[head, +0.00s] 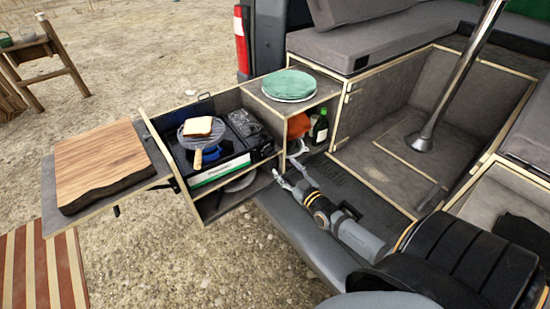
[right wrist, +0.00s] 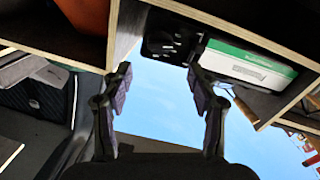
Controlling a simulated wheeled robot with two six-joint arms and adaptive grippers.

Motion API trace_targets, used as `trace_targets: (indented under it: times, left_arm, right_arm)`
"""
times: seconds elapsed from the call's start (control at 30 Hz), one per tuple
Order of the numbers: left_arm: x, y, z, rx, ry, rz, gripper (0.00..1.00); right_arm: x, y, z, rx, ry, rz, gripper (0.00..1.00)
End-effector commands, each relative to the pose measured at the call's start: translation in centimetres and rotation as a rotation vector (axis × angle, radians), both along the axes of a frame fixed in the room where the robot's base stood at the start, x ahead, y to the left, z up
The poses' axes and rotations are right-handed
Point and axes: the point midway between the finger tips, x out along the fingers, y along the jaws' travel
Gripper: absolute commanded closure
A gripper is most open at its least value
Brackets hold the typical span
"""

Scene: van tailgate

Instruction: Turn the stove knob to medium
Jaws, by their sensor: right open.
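The camp stove (head: 215,172) sits in the pull-out kitchen box, with a black body and a white and green front strip. Its knob (head: 265,149) is a small dark shape at the right end of the stove front; its setting is too small to read. In the right wrist view the stove's white and green strip (right wrist: 250,65) and black control panel (right wrist: 168,44) show beyond the fingertips. My right gripper (head: 286,167) is open and empty, in front of and right of the knob, apart from it. It also shows in the right wrist view (right wrist: 158,78). My left gripper is out of view.
A green plate (head: 288,85) lies on the box top. A dark bottle (head: 320,128) and an orange item (head: 298,125) stand in the compartment right of the stove. A cutting board (head: 100,162) lies left.

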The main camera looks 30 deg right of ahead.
Motion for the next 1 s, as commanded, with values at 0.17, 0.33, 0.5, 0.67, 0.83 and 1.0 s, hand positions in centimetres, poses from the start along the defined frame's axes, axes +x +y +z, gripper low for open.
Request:
trace_targets:
  times: [0.17,0.33,0.5,0.67,0.83,1.0]
  left_arm:
    - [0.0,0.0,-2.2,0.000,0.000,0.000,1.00]
    - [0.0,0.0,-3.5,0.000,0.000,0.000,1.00]
    - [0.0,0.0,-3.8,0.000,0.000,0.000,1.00]
    - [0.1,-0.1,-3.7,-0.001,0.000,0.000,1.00]
    - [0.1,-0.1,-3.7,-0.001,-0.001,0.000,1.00]
    - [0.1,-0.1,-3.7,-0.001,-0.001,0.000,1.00]
  right_arm:
    - [4.0,-0.1,-0.4,0.000,-0.006,0.001,0.41]
    - [6.6,-0.1,-0.3,0.000,-0.004,0.001,0.41]
    - [7.5,-0.2,-0.1,0.000,-0.001,0.000,0.41]
    - [7.5,-0.2,0.0,0.000,0.000,0.001,0.41]
    - [7.5,-0.2,0.0,0.000,0.000,0.001,0.55]
    - [7.5,-0.2,0.0,0.000,0.000,0.001,0.79]
